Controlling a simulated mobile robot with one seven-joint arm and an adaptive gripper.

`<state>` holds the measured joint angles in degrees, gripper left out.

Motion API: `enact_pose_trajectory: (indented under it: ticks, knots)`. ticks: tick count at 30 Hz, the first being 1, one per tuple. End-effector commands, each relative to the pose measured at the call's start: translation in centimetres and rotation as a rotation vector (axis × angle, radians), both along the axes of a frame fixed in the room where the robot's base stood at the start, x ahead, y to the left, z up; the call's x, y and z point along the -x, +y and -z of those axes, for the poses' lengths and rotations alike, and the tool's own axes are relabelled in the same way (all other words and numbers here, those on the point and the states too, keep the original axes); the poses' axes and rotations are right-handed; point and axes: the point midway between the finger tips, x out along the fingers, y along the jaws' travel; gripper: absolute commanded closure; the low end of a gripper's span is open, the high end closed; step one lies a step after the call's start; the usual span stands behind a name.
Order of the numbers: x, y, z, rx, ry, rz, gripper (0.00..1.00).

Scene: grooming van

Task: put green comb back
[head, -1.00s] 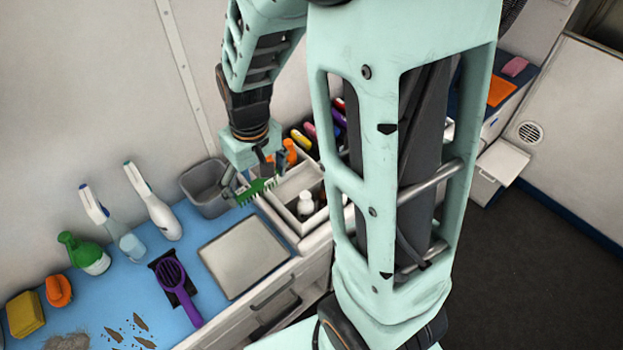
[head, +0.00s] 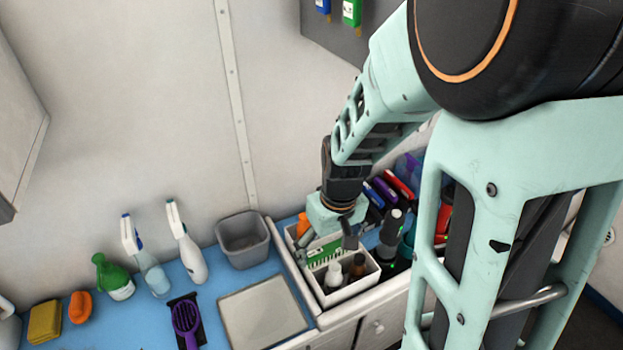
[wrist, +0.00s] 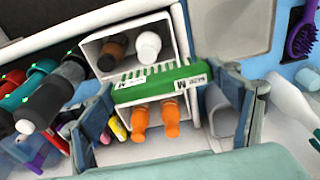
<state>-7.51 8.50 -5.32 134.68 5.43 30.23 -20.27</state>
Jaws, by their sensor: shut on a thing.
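The green comb (head: 325,252) has its teeth along one edge and a white label at each end in the wrist view (wrist: 160,85). My gripper (head: 328,246) is shut on it, with one finger at each end of the comb in the wrist view (wrist: 156,88). The comb is at the white divided organizer (head: 352,290), between the compartment with a white and a brown bottle and the part with orange-topped bottles (wrist: 155,118). I cannot tell whether it hangs above the compartment or touches its floor or walls.
A grey bin (head: 243,240) and a pale square tray (head: 262,315) stand left of the organizer. Dark clippers (head: 390,233) and coloured tools stand close on its right. Spray bottles (head: 150,268) and a purple brush (head: 187,320) are farther left on the blue counter.

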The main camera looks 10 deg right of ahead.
Motion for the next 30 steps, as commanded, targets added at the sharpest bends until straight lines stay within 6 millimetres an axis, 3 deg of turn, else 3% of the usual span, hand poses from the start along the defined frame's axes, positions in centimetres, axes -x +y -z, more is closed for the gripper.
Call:
enact_pose_trajectory:
  ticks: [1, 4, 10, 21, 26, 30]
  knots:
    - [-1.3, -0.5, 1.2, 0.001, 0.001, 0.004, 0.37]
    - [-3.6, -1.2, 2.3, 0.000, 0.002, 0.003, 0.37]
    - [-6.1, -2.0, 5.7, 0.000, 0.001, 0.002, 0.37]
    - [-8.0, -2.5, 8.1, 0.000, 0.001, 0.000, 0.37]
    - [-7.9, -2.4, 10.3, 0.000, 0.002, 0.001, 0.37]
    - [-7.9, -2.4, 10.6, 0.000, 0.000, 0.001, 0.37]
